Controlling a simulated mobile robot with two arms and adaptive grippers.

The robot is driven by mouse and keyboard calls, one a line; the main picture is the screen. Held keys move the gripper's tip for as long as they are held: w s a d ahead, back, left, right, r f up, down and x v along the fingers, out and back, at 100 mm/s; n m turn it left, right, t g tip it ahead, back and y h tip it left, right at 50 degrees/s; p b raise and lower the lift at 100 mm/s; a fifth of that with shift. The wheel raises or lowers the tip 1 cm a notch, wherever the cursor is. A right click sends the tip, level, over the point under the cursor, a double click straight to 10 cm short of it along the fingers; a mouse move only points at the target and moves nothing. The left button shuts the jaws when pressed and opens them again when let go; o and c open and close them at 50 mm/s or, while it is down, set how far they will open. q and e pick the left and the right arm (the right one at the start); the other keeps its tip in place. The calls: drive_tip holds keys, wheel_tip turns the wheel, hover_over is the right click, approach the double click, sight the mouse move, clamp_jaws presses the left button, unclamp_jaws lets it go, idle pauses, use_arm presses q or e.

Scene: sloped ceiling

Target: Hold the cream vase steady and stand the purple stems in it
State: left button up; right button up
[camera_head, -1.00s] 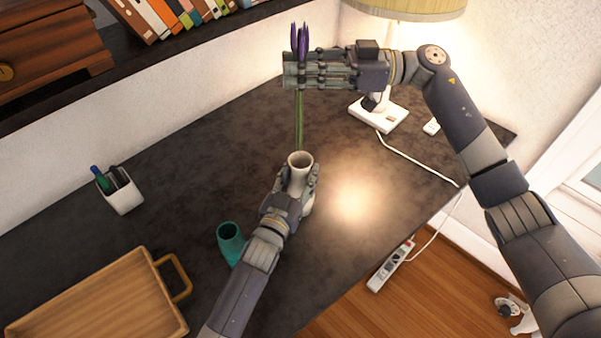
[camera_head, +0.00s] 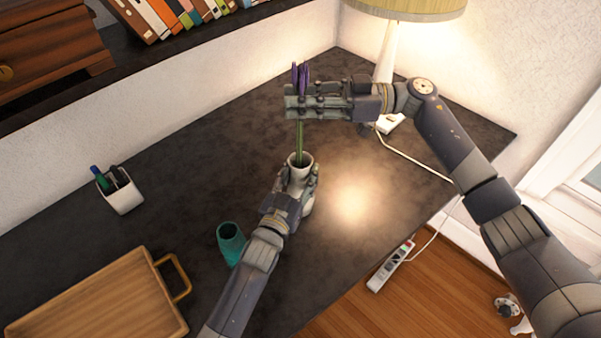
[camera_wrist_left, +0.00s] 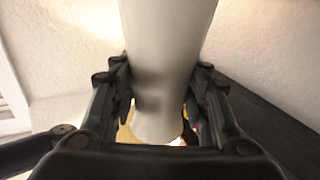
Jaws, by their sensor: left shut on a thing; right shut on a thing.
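The cream vase (camera_head: 301,161) stands on the dark desk, its round mouth facing up. My left gripper (camera_head: 299,184) is shut around the vase's body; the left wrist view shows the pale vase (camera_wrist_left: 165,60) between the two fingers (camera_wrist_left: 160,100). My right gripper (camera_head: 302,101) is shut on the purple stems (camera_head: 300,75), above and slightly behind the vase. The purple heads stick up over the fingers and the green stalks hang down, nearly upright. Their lower ends reach into the vase's mouth in the head view; how deep is hidden.
A lamp (camera_head: 388,50) with a cord is at the back right. The desk's middle is clear.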

drive_tip(key=shift+f, duration=0.4)
drive_tip(key=o, duration=0.9)
drive_tip(key=shift+o, duration=0.2)
drive_tip(key=d, duration=1.2)
drive_tip(key=shift+w, duration=0.35)
use_arm(q)
drive_tip(key=o, duration=1.5)
